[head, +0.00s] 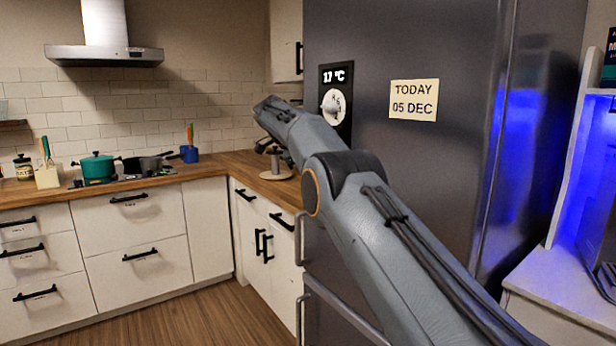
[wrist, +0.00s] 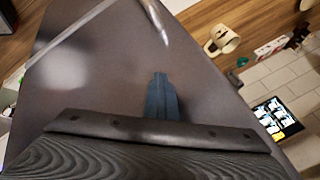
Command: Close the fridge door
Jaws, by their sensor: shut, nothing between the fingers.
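The tall grey fridge (head: 430,150) stands at the right in the head view, with its broad side towards me. Vertical bar handles (head: 299,238) show along its left edge, one above the other. In the wrist view a grey panel, likely the fridge door (wrist: 105,75), fills the middle, with a metal handle (wrist: 155,18) at its top. My gripper (wrist: 159,76) is shut and empty, pointing at the panel below the handle. I cannot tell whether it touches. How far the door stands open is unclear.
White cabinets (head: 130,245) with a wooden worktop (head: 215,166) run along the left and back. A teal pot (head: 97,167) and a dark pan stand on the hob. A blue-lit white shelf unit (head: 575,165) stands right of the fridge. The floor at lower left is clear.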

